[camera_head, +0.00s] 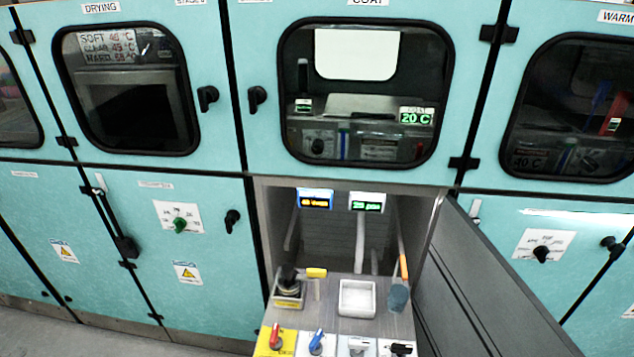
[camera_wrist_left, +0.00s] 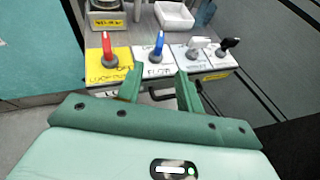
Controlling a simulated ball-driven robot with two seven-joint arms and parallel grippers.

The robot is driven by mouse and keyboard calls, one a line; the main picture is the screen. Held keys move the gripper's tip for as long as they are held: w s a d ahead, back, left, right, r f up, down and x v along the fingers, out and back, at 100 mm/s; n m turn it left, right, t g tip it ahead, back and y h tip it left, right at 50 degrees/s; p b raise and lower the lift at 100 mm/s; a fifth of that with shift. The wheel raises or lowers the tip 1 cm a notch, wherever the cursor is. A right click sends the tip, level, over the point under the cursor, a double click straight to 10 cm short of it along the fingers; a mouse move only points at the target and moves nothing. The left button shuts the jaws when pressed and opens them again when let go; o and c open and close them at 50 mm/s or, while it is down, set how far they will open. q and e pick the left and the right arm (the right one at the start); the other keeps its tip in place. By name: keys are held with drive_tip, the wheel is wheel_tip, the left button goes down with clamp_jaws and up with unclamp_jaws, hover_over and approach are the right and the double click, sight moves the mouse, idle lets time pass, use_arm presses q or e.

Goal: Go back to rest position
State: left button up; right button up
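My left gripper (camera_wrist_left: 159,82) shows in the left wrist view as two green fingers set well apart. It is open and I see nothing held between the fingers. The fingers point toward a panel with a red knob (camera_wrist_left: 109,52), a blue knob (camera_wrist_left: 157,47), a white knob (camera_wrist_left: 198,46) and a black knob (camera_wrist_left: 228,46). A dark handle below the panel shows between the fingers; I cannot tell whether they touch anything. In the head view neither of my grippers shows. My right gripper is in no view.
In the head view an open dark door (camera_head: 490,285) stands right of the open bay. A white tray (camera_head: 357,298) sits on the bay's shelf, with a blue-grey cup (camera_head: 398,298) beside it. Closed teal cabinets (camera_head: 110,250) line both sides. Grey floor shows at lower left.

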use_arm(q)
drive_tip(key=s+a+f+n+g+y, duration=0.2)
drive_tip(key=s+a+f+n, duration=0.25)
drive_tip(key=f+n, duration=0.5)
drive_tip(key=s+a+f+n+g+y, duration=0.2)
drive_tip(key=s+a+f+n, duration=0.3)
drive_tip(key=n, duration=0.7)
drive_tip(key=s+a+f+n+g, duration=0.1)
drive_tip(key=s+f+n, duration=0.3)
drive_tip(key=s, duration=0.5)
drive_tip(key=s+a+f+n+g+y, duration=0.1)
drive_tip(key=s+f+n+g, duration=0.3)
drive_tip(key=s, duration=0.5)
drive_tip(key=s+a+f+n+g, duration=0.2)
drive_tip(key=s+a+f+n, duration=0.1)
drive_tip(key=s+n, duration=0.4)
drive_tip(key=shift+s+f+n, duration=0.35)
drive_tip(key=shift+s+f, duration=0.05)
drive_tip(key=shift+s, duration=0.75)
drive_tip(key=shift+w, duration=0.1)
